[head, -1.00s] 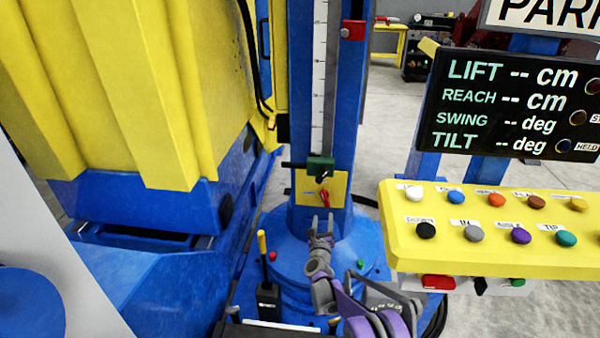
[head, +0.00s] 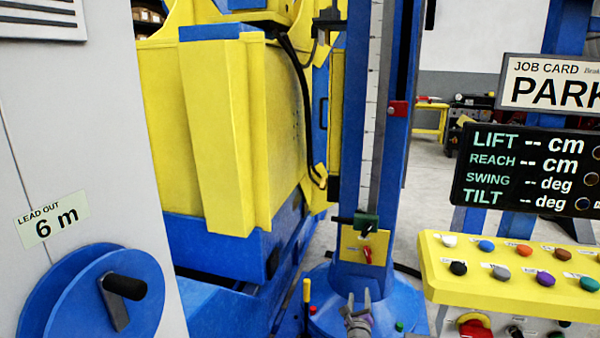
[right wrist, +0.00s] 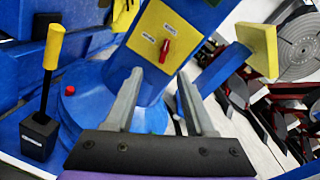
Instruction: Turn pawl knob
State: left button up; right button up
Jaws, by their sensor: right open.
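The pawl knob is a small red knob (head: 367,255) on a yellow plate (head: 352,246) low on the blue mast. In the right wrist view the red knob (right wrist: 165,50) sits between two small labels, too small to read surely. My right gripper (head: 358,298) is below the plate in the head view, with its fingers pointing up. In the right wrist view the gripper (right wrist: 160,75) is open and empty. The knob shows beyond the fingertips, between them and apart from them. My left gripper is not in view.
A yellow button console (head: 510,270) stands at the right under a dark display (head: 525,170). A yellow-handled lever (right wrist: 53,48) rises left of the mast base. A green block (head: 367,222) sits just above the plate. A blue crank wheel (head: 70,300) is at lower left.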

jog(key=s+a+r+n+g+y, duration=0.2)
jog(key=s+a+r+n+y, duration=0.2)
jog(key=s+r+n, duration=0.35)
jog(key=s+a+r+n+g+y, duration=0.1)
jog(key=s+a+r+n+g, duration=0.15)
jog(key=s+n, duration=0.95)
jog(key=s+d+f+n+g+h, duration=0.1)
jog(key=s+d+f+n+g, duration=0.2)
jog(key=s, duration=0.9)
jog(key=s+f+n+g, duration=0.25)
jog(key=s+n, duration=0.25)
jog(key=s, duration=0.7)
jog(key=s+d+f+n+g+h, duration=0.1)
jog(key=s+d+f+n+g, duration=0.3)
jog(key=s, duration=0.8)
pick_arm(q)
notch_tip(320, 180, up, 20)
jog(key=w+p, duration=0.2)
jog(key=p, duration=1.6)
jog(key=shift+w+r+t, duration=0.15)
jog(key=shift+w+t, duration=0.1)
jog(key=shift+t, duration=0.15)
pick_arm(e)
notch_tip(320, 180, up, 22)
jog(key=w+a+t, duration=0.2)
jog(key=shift+f+n, duration=0.25)
jog(key=shift+n, duration=0.1)
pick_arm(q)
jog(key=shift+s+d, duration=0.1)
